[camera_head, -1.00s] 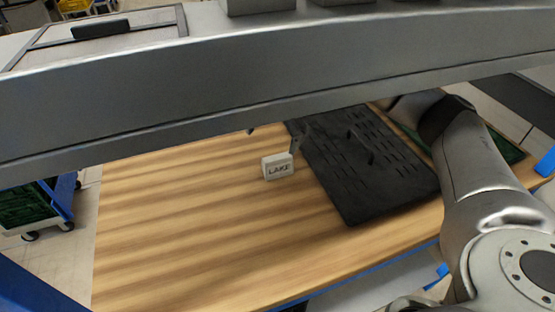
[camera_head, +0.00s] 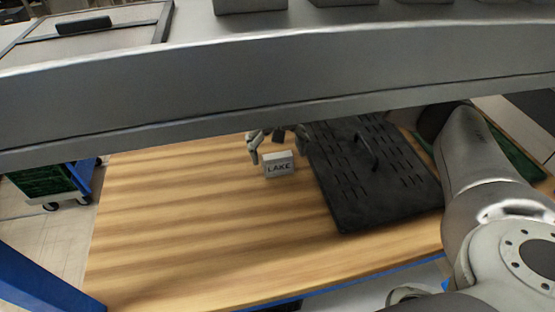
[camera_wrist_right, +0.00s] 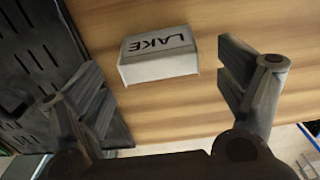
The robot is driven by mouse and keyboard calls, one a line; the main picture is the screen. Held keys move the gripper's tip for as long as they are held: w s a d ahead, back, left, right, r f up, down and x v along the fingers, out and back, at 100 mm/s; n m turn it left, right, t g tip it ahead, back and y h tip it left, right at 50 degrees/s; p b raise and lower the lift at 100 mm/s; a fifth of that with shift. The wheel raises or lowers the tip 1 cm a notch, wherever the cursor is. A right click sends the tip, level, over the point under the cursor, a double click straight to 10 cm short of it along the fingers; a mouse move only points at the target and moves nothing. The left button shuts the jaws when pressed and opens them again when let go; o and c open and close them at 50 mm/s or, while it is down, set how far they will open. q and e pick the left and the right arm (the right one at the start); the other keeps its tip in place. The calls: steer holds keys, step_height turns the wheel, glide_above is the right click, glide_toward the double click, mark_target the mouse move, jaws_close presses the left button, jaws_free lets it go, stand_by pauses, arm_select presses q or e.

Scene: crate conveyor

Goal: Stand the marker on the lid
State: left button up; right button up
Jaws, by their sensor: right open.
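The marker is a small white block lettered "LAKE" (camera_head: 279,164), resting on the wooden table just left of the lid. The lid is a black slotted panel (camera_head: 345,205) with a raised handle, lying flat on the table. My right gripper (camera_head: 277,146) is open at the far side of the marker, its body partly hidden behind the grey beam. In the right wrist view the marker (camera_wrist_right: 158,68) lies ahead, between the spread fingers (camera_wrist_right: 163,65) and apart from both. The lid (camera_wrist_right: 35,60) is at the left there. My left gripper is not in view.
A grey beam (camera_head: 300,75) crosses the head view and hides the table's far part. The wooden table (camera_head: 190,225) is clear left of the marker. A green crate (camera_head: 45,180) on a blue cart stands beyond the table's left edge. A green edge (camera_head: 525,165) shows right of the lid.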

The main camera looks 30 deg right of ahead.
steer(key=shift+f, duration=1.35)
steer(key=c, duration=1.2)
steer(key=shift+r, duration=0.2)
